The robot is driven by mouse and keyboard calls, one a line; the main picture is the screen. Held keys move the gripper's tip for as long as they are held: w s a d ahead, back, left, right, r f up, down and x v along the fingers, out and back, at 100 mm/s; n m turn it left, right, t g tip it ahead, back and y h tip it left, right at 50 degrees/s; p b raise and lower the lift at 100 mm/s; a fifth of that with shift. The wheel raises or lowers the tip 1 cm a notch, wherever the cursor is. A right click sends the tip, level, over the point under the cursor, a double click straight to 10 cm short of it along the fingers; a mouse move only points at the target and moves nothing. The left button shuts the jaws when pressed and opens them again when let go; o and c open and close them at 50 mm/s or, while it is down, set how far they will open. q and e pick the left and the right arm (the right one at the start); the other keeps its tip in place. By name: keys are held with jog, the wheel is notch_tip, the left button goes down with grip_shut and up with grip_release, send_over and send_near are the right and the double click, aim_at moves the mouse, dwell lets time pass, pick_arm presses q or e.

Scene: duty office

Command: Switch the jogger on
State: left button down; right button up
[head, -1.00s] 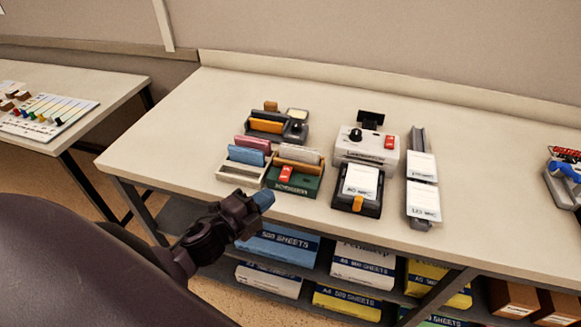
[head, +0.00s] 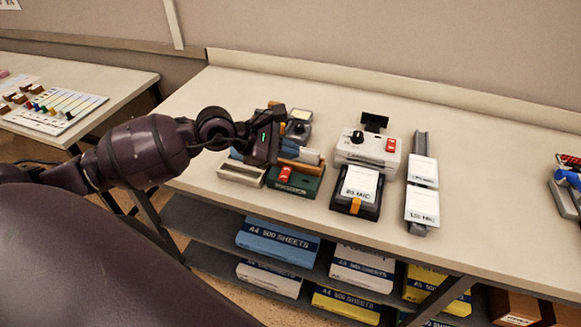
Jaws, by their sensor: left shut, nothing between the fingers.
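The jogger (head: 305,188) is a dark green box with a red switch (head: 285,174) on its front, near the table's front edge. Pale and orange upright pieces stand at its back. My left gripper (head: 268,147) is over the back left of the jogger and hides part of it. Its fingers are shut and empty, and their tips are hard to make out. The red switch shows clear of the gripper. I cannot tell whether the switch is on or off. My right gripper is out of view.
A white machine (head: 368,153) with a black knob and its own red switch stands right of the jogger. A black tray (head: 341,206) with a labelled pad is before it. A grey rail (head: 420,150) holds white cards.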

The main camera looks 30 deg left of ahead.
pick_arm(q)
jog(key=w+a+r+m+y, duration=0.1)
jog(key=w+a+m+y, duration=0.1)
jog(key=m, duration=0.1)
jog(key=shift+a+r, duration=0.35)
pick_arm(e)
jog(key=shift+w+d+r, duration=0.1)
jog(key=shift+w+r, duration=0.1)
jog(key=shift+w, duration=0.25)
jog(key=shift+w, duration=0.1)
pick_arm(q)
jog(key=shift+f, duration=0.15)
